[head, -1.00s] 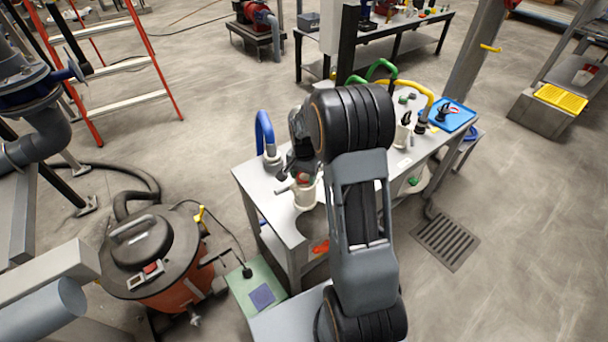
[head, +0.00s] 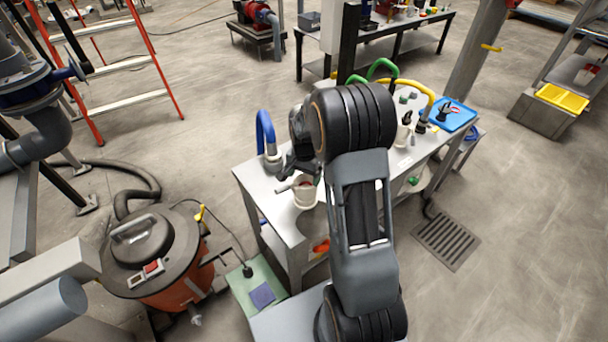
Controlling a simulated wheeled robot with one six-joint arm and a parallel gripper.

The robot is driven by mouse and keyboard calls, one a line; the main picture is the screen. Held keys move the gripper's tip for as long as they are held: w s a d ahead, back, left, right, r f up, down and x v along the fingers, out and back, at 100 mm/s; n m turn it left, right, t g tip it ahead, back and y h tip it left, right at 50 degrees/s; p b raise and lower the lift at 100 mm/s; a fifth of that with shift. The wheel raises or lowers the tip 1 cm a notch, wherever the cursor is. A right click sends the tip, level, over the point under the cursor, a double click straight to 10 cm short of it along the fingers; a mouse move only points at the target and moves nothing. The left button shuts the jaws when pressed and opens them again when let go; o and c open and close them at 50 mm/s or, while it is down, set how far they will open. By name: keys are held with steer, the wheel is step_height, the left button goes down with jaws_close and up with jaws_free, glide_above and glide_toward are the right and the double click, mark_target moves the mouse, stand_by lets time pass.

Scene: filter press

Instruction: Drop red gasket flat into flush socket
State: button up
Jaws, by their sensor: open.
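A white cup-like fitting (head: 306,198), which looks like the socket, stands near the front left of the grey bench. A small patch of red, likely the red gasket (head: 304,185), shows inside its mouth. I cannot tell whether the gasket lies flat or sits fully down. My gripper (head: 291,173) is open just above and to the left of the fitting's mouth, apart from the red patch. My dark wrist and arm cover part of the bench to the right of it.
A blue hose loop (head: 265,132) rises from a grey fitting just left of my gripper. Green (head: 382,68) and yellow hose loops and a blue tray (head: 453,116) with tools are farther back on the bench. A vacuum (head: 158,255) stands on the floor at left.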

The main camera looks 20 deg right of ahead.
steer(key=shift+r, duration=0.1)
step_height(320, 180, up, 14)
steer(key=s+a+n+t, duration=0.1)
steer(key=s+a+n, duration=0.2)
steer(key=s, duration=0.3)
steer(key=s+a+r+n+t, duration=0.1)
steer(key=s+a+n, duration=0.2)
steer(key=s, duration=0.3)
steer(key=s+a+n+t, duration=0.1)
steer(key=s+a+n, duration=0.2)
steer(key=s, duration=0.3)
steer(key=shift+s+a+r+n+t, duration=0.15)
steer(key=shift+a+r+n+t, duration=0.2)
steer(key=shift+n, duration=0.45)
stand_by(1.2)
